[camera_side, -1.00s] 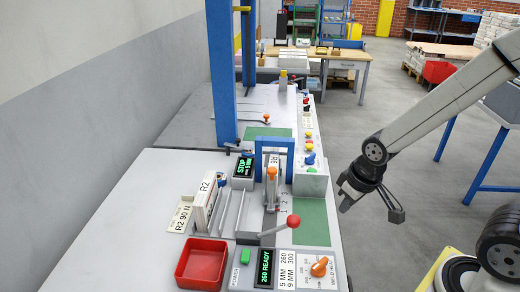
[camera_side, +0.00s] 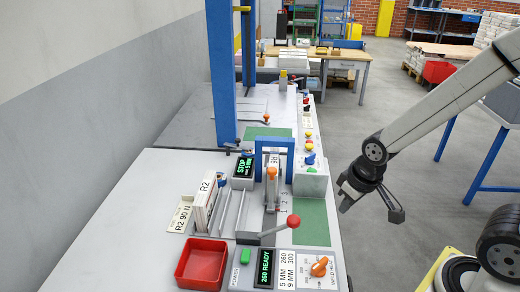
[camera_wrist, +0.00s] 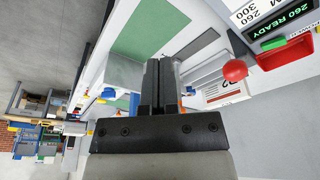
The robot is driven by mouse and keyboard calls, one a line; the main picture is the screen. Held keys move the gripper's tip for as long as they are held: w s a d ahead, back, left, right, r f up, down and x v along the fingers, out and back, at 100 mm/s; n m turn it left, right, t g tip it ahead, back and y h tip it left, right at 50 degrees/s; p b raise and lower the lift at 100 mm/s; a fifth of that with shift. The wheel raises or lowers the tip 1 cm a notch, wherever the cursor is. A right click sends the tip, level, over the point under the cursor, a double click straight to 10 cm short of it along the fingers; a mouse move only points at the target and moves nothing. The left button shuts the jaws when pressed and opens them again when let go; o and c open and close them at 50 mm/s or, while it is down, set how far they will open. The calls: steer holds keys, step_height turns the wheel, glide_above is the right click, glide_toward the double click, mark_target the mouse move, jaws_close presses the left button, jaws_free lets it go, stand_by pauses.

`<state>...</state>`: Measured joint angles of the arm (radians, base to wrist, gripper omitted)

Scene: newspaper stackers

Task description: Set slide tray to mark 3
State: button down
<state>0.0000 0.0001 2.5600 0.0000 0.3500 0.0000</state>
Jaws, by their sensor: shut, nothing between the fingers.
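In the side view, a narrow grey slide (camera_side: 271,196) with an orange knob (camera_side: 272,173) stands below a blue arch (camera_side: 274,145) on the bench. A scale with the marks 1, 2 and 3 (camera_side: 284,201) runs along its right side. I cannot tell exactly which mark the slide lines up with. My gripper (camera_side: 346,203) is to the right of the bench edge, above the floor in the picture, apart from the slide. In the wrist view its dark fingers (camera_wrist: 158,85) are together, with nothing between them. The fingers partly hide the bench there.
A lever with a red ball (camera_side: 294,221) stands in front of the slide; the ball also shows in the wrist view (camera_wrist: 235,70). A display reads 260 READY (camera_side: 264,268), beside an orange dial (camera_side: 319,267). A red bin (camera_side: 202,262) is front left.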

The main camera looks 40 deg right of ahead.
steer(key=c, duration=0.6)
jaws_free()
steer(key=shift+w, duration=0.15)
steer(key=shift+o, duration=1.3)
steer(key=shift+w+r+n, duration=0.15)
steer(key=shift+w+n, duration=0.1)
steer(key=shift+n, duration=0.05)
step_height(320, 180, up, 6)
steer(key=n+g, duration=0.2)
steer(key=n, duration=1.4)
glide_above(272, 169)
steer(key=s, duration=0.1)
steer(key=shift+s, duration=0.15)
steer(key=shift+w+r+n+g, duration=0.1)
steer(key=shift+w+n+g, duration=0.2)
steer(key=shift+w+n, duration=0.35)
steer(key=shift+f, duration=3.9)
